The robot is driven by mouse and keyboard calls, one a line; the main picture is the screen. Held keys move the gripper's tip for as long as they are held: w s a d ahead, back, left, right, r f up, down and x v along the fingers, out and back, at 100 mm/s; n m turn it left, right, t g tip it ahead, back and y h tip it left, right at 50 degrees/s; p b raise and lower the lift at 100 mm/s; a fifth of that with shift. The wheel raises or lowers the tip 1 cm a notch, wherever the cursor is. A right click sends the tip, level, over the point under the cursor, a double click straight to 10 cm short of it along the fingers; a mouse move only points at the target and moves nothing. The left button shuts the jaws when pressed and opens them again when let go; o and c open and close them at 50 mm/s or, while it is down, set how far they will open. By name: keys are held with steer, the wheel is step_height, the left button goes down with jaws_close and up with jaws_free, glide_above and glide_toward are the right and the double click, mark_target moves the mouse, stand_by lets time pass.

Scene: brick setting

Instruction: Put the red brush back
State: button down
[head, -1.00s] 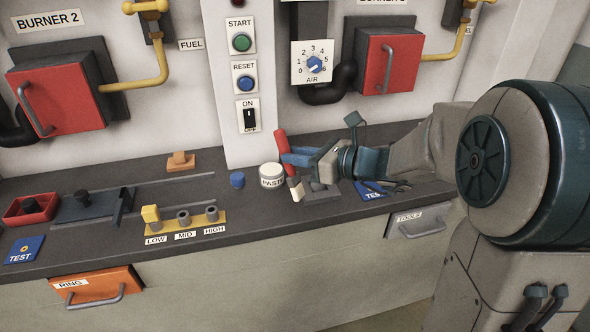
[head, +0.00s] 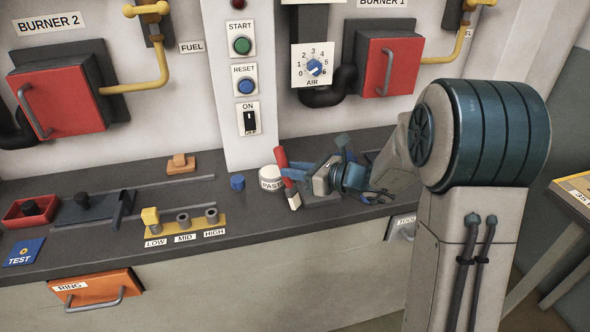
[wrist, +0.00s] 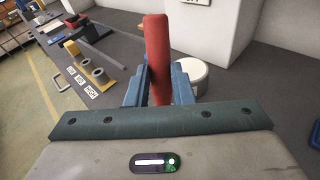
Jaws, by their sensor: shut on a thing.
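The red brush (head: 282,160) has a red handle and a pale lower end. It stands upright with a slight tilt over the dark counter (head: 330,217), just in front of the white paste pot (head: 270,184). My gripper (head: 287,173) is shut on the brush, reaching in from the right. In the wrist view the red handle (wrist: 157,50) rises between my blue fingers (wrist: 158,85). I cannot tell whether the brush's lower end touches the counter.
A blue cap (head: 237,182) stands left of the paste pot. A yellow block marked LOW, MID and HIGH (head: 185,228) lies further left. The white pillar with buttons (head: 245,130) rises behind. The counter's front middle is clear.

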steer(key=shift+f, duration=0.15)
steer(key=c, duration=1.3)
jaws_free()
steer(key=shift+o, duration=0.2)
